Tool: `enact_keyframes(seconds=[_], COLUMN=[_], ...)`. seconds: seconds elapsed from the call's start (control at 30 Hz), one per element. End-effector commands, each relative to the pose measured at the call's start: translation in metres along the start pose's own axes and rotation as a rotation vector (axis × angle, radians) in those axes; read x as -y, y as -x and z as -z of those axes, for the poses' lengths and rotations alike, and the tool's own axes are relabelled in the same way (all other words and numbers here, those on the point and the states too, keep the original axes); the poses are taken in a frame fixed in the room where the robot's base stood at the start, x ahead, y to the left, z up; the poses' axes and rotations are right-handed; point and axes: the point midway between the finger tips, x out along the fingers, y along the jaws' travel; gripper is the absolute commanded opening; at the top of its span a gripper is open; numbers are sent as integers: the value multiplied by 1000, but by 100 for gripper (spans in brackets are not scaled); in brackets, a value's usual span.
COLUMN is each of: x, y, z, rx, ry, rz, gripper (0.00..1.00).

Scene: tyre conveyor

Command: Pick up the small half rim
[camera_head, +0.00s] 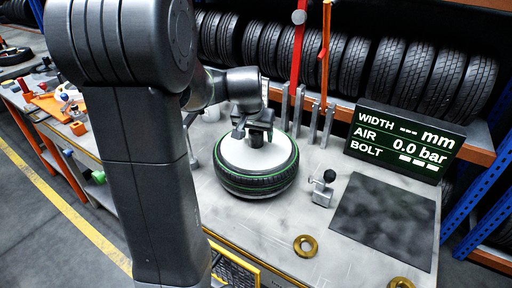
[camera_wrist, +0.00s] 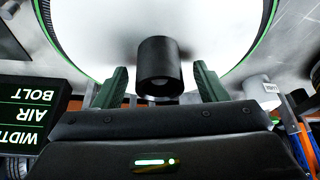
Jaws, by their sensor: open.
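A pale round disc (camera_head: 270,159) sits in the top of a black tyre (camera_head: 258,186) with green edge lines, lying flat on the workbench. The disc may be the small half rim; I cannot tell for sure. It also shows in the wrist view (camera_wrist: 100,30), with a short black cylinder (camera_wrist: 158,55) standing at its middle. My gripper (camera_head: 258,138) is over the disc. In the wrist view my gripper (camera_wrist: 160,76) is open, with one green finger on each side of the cylinder. I see no clear contact between fingers and cylinder.
Two brass rings (camera_head: 305,246) (camera_head: 401,283) lie on the workbench (camera_head: 270,222). A small metal fixture with a black knob (camera_head: 329,176) stands right of the tyre. A dark mat (camera_head: 385,218) and a display (camera_head: 403,140) are farther right. Upright metal posts and red and orange levers stand behind.

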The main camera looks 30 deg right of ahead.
Motion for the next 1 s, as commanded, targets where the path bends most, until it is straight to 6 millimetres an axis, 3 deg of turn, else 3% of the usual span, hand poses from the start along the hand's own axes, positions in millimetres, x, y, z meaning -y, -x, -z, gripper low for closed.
enact_keyframes(seconds=[0.2, 0.5, 0.57, 1.0], x=[0, 0, 0, 0], y=[-1, -1, 0, 10], z=[0, 0, 0, 6], rx=[-1, -1, -1, -7], ry=[0, -1, -1, -1], rz=[0, 0, 0, 1], gripper=[66, 9, 0, 0])
